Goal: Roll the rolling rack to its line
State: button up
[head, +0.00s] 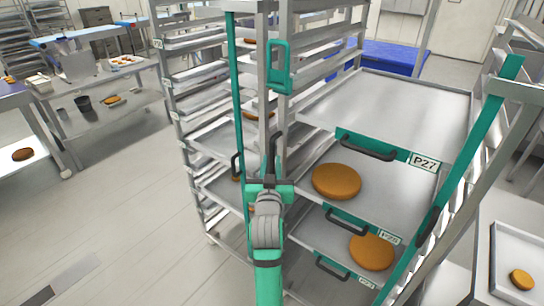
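The rolling rack (263,60) is a tall metal frame with teal strips, standing upright in the middle of the head view. It holds several trays on its shelf rails. A teal loop handle (279,67) is fixed to its near upright. My gripper (272,152) is in front of that upright, below the loop handle. Its fingers are small and dark here, and I cannot tell whether they are open or touching the rack. The rack's wheels are hidden, and I cannot make out its line for certain.
At right, trays with dark handles carry round brown loaves (336,181); one label (425,162) reads P27. A grey-and-white floor patch (70,283) lies at lower left. A bench (95,70) stands at back left. Open floor (130,200) lies left of the rack.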

aim_at(272, 158)
jog(key=shift+w+d, duration=0.1)
jog(key=shift+w, duration=1.9)
grip_shut()
